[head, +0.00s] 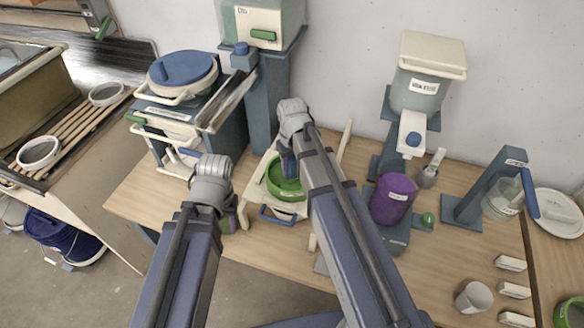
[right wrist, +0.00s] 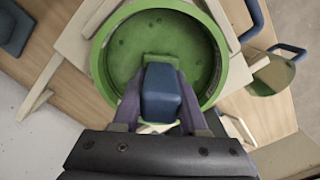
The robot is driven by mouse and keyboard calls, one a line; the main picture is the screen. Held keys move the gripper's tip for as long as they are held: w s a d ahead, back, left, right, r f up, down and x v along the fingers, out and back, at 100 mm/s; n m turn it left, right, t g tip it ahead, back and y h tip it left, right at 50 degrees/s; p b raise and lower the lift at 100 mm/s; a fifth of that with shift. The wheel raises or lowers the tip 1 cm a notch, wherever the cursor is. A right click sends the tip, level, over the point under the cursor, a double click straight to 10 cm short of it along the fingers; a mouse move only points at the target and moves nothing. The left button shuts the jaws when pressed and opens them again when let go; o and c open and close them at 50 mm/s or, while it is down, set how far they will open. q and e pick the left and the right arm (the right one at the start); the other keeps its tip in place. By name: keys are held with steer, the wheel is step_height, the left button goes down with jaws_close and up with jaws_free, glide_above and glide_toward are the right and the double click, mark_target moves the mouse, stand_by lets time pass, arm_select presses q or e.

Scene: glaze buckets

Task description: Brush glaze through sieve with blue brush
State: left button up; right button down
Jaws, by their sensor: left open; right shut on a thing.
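The green round sieve (head: 284,196) sits on a pale frame on the wooden table, in the middle of the head view. It fills the upper middle of the right wrist view (right wrist: 221,75), and its inside is green with a few dark spots. My right gripper (right wrist: 161,95) is shut on the blue brush (right wrist: 162,92), holding it over the sieve's near inner edge. Whether the brush touches the mesh is unclear. In the head view my right gripper (head: 287,163) is over the sieve, partly hiding it. My left gripper (head: 235,220) is open, left of the sieve.
A purple container (head: 393,199) stands right of my right arm. A blue stand (head: 490,190), a white cup (head: 474,297) and several small pale blocks are further right. A blue-lidded bucket (head: 183,72) stands at the back left. A slatted rack (head: 75,125) lies far left.

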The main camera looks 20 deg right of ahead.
steer(key=shift+f, duration=0.1)
stand_by(0.3)
steer(key=shift+s+d, duration=0.55)
steer(key=shift+d, duration=0.2)
steer(key=shift+s+d, duration=0.55)
steer(key=shift+d, duration=0.2)
steer(key=shift+w, duration=0.1)
steer(key=shift+w+a, duration=1.2)
steer(key=shift+a, duration=0.2)
steer(key=shift+w+a, duration=1.15)
steer(key=shift+a, duration=0.25)
steer(key=shift+s+d, duration=0.7)
steer(key=shift+d, duration=0.3)
steer(key=shift+s+d, duration=0.7)
steer(key=shift+d, duration=0.35)
steer(key=shift+s+d, duration=0.7)
steer(key=shift+d, duration=0.3)
